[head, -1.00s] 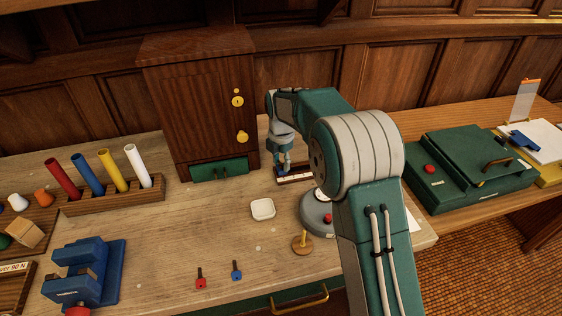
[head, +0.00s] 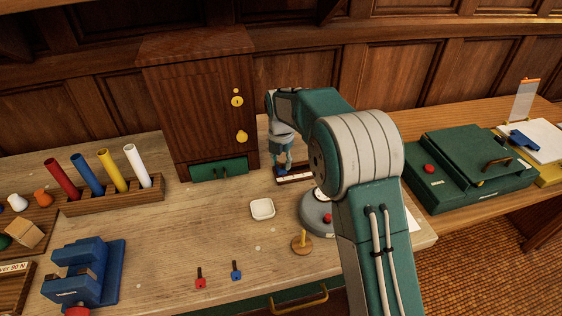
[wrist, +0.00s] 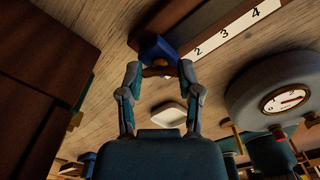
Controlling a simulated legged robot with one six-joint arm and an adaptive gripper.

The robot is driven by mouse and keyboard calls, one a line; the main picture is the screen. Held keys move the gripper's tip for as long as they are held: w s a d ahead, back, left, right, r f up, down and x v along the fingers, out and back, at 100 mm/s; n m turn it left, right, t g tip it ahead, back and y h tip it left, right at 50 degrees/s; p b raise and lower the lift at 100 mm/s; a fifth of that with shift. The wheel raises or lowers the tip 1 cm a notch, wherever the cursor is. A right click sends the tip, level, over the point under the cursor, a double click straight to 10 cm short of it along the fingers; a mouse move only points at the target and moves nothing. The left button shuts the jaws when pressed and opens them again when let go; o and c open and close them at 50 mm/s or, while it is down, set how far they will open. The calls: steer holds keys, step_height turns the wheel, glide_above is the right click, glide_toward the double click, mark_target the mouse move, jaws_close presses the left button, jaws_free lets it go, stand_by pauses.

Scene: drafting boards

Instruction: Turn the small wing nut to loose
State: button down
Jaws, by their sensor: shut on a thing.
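My gripper (wrist: 160,71) reaches down to the numbered wooden rail (wrist: 215,32) on the desk. Its two fingertips close from both sides on the small brownish wing nut (wrist: 156,71), just in front of a blue block (wrist: 153,48) at the rail's low-numbered end. Most of the wing nut is hidden between the fingertips. In the head view my gripper (head: 283,165) stands over the left end of the rail (head: 300,178), and the wing nut cannot be made out there.
A wooden cabinet (head: 200,105) stands close left of my gripper. A round grey dial device (head: 314,212) is to the right, partly behind my arm. A white dish (head: 262,209), a wooden peg stand (head: 302,243) and two keys (head: 201,278) lie nearer.

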mark_target(280, 164)
steer(key=shift+w, duration=0.1)
steer(key=shift+c, duration=1.4)
jaws_free()
steer(key=shift+w, duration=0.1)
steer(key=shift+a, duration=0.1)
step_height(280, 164, up, 12)
steer(key=shift+f, duration=0.1)
